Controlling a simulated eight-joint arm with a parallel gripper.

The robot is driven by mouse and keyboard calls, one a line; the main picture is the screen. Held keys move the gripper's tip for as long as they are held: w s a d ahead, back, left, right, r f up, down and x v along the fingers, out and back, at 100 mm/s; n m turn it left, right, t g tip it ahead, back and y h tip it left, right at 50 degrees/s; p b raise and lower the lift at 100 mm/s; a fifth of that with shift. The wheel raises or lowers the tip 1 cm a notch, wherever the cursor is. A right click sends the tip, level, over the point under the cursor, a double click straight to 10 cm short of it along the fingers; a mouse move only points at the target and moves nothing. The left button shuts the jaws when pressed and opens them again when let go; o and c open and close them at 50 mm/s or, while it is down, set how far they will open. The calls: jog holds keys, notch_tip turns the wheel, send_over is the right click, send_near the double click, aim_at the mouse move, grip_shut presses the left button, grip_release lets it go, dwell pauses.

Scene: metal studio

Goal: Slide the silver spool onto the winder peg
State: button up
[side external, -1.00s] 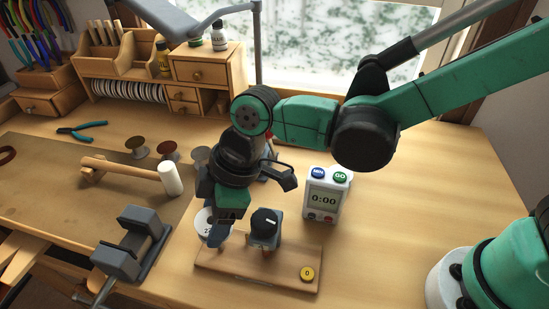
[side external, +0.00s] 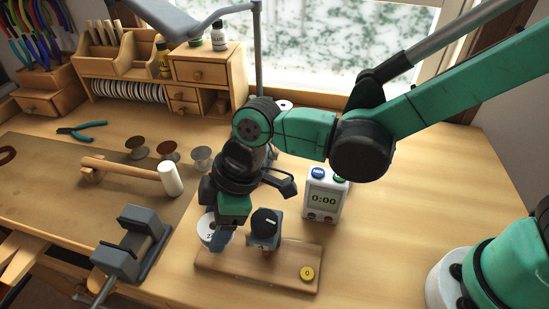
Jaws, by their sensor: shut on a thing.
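My gripper (side external: 220,239) points down over the left part of the winder's wooden board (side external: 275,262), shut on the silver spool (side external: 206,228). The spool is on its side; its round pale end face with dark print shows to the left of the fingers, and the rest is hidden. The winder's dark housing with a black knob (side external: 265,222) stands just right of my gripper. I cannot make out the peg, and cannot tell whether the spool touches it.
Bronze (side external: 135,146), copper (side external: 167,150) and grey (side external: 201,158) spools stand behind. A mallet (side external: 135,173) and vise (side external: 130,245) lie left. A timer (side external: 324,196) reading 0:00 stands behind the winder.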

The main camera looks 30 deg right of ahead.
jog(key=shift+f, duration=0.25)
jog(key=shift+f, duration=1.4)
jog(key=shift+d+f, duration=0.1)
jog(key=shift+f, duration=0.15)
jog(key=shift+c, duration=0.6)
jog(key=o, duration=1.5)
jog(key=shift+c, duration=0.2)
jog(key=shift+r, duration=0.1)
jog(key=v, duration=0.4)
jog(key=shift+r, duration=0.85)
